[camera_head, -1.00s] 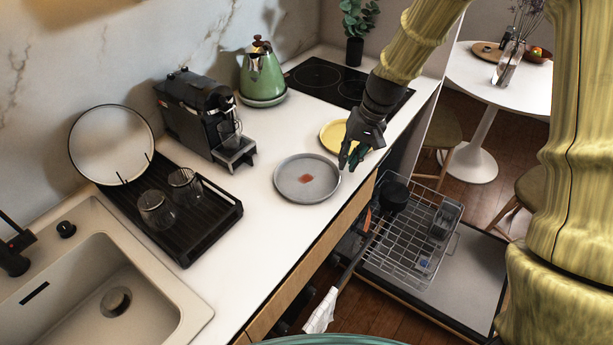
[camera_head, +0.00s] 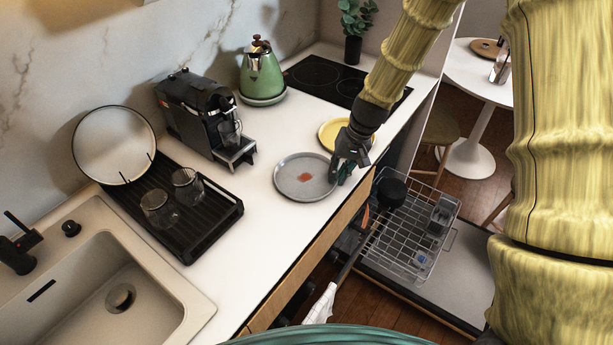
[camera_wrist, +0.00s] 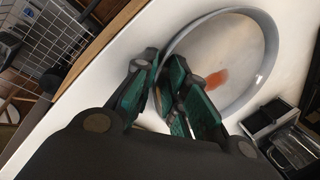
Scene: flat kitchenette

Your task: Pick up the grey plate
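The grey plate (camera_head: 300,186) lies flat on the white counter, with a reddish-orange stain in its middle. In the wrist view the plate (camera_wrist: 252,50) fills the upper right, its raised rim curving close to my fingers. My gripper (camera_head: 340,172) is at the plate's right edge in the head view. In the wrist view my gripper (camera_wrist: 163,95) has its green-padded fingers apart, with the plate's near rim at the gap between them. I cannot tell whether either finger touches the rim.
A yellow plate (camera_head: 331,131) lies just behind my gripper. A coffee machine (camera_head: 203,113), a green kettle (camera_head: 262,75) and a black drying rack (camera_head: 196,226) with glasses stand on the counter. A dishwasher rack (camera_head: 408,232) is pulled out below the counter's front edge.

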